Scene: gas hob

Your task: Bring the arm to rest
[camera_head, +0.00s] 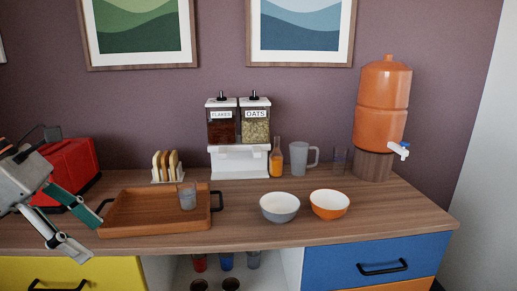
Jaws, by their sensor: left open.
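My left gripper (90,238) comes in from the left edge. My right gripper is not in view.
The tray on the wooden counter (390,215) holds a clear glass (187,196). A red toaster (72,165) stands behind my left gripper. A grey bowl (280,208), an orange bowl (330,205) and an orange dispenser (382,110) stand to the right. The front right counter is clear.

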